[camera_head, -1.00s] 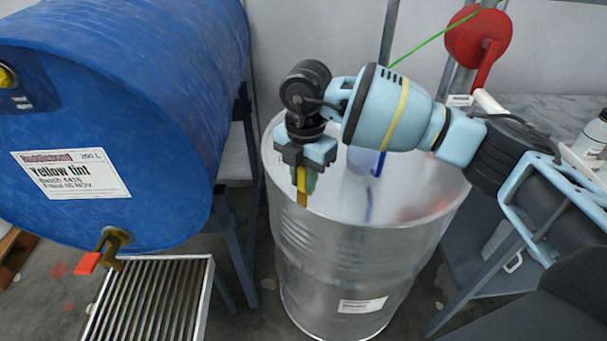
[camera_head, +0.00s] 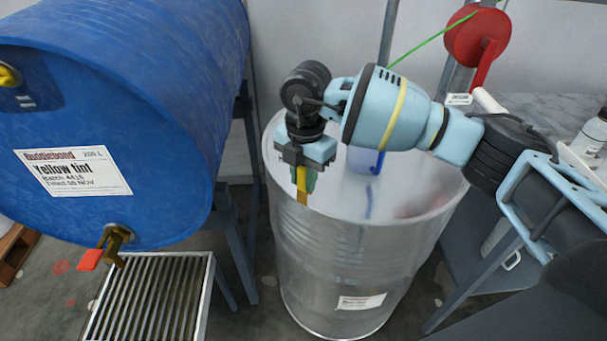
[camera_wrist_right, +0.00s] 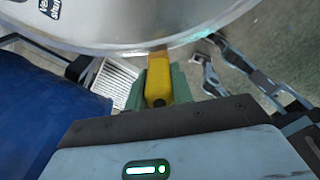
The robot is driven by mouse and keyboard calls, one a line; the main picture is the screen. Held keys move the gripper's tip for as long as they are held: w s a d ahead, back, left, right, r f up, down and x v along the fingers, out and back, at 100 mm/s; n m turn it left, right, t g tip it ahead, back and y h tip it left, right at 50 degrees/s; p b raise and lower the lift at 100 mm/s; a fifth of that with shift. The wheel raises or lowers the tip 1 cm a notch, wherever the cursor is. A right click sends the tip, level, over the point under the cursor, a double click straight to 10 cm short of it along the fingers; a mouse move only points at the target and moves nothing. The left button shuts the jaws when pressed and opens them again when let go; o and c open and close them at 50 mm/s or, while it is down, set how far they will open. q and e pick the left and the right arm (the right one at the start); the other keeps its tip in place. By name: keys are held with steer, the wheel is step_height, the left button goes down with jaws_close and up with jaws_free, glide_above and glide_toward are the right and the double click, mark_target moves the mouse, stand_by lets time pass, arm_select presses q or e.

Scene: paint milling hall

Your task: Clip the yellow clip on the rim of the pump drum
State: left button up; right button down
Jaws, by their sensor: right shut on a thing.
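The yellow clip (camera_head: 302,184) is held between the fingers of my right gripper (camera_head: 306,180), which is shut on it. The clip points down at the near left rim of the pump drum (camera_head: 345,262), a shiny silver drum with a white label low on its side. In the right wrist view, the clip (camera_wrist_right: 158,84) sits between the greenish fingers, and its far end meets or overlaps the drum's edge (camera_wrist_right: 180,38). I cannot tell whether the clip grips the rim or is only beside it. My left gripper is not in view.
A blue drum (camera_head: 110,110) labelled Yellow tint lies at the left, with a red-handled tap (camera_head: 105,245) over a slatted grate (camera_head: 150,298). A red reel (camera_head: 474,38) with a green line is behind. A white bottle (camera_head: 590,140) stands at the right.

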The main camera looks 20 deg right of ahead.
mark_target(303, 190)
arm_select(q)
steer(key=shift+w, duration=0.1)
arm_select(e)
steer(key=shift+f, duration=0.3)
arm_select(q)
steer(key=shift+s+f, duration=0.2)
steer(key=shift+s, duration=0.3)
arm_select(e)
steer(key=shift+f, duration=0.6)
steer(key=shift+f, duration=0.4)
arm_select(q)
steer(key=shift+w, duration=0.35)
arm_select(e)
steer(key=shift+f, duration=0.35)
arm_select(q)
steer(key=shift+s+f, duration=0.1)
arm_select(e)
steer(key=shift+f, duration=0.35)
steer(key=c, duration=1.5)
jaws_free()
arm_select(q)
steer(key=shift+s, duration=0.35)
arm_select(e)
steer(key=o, duration=0.4)
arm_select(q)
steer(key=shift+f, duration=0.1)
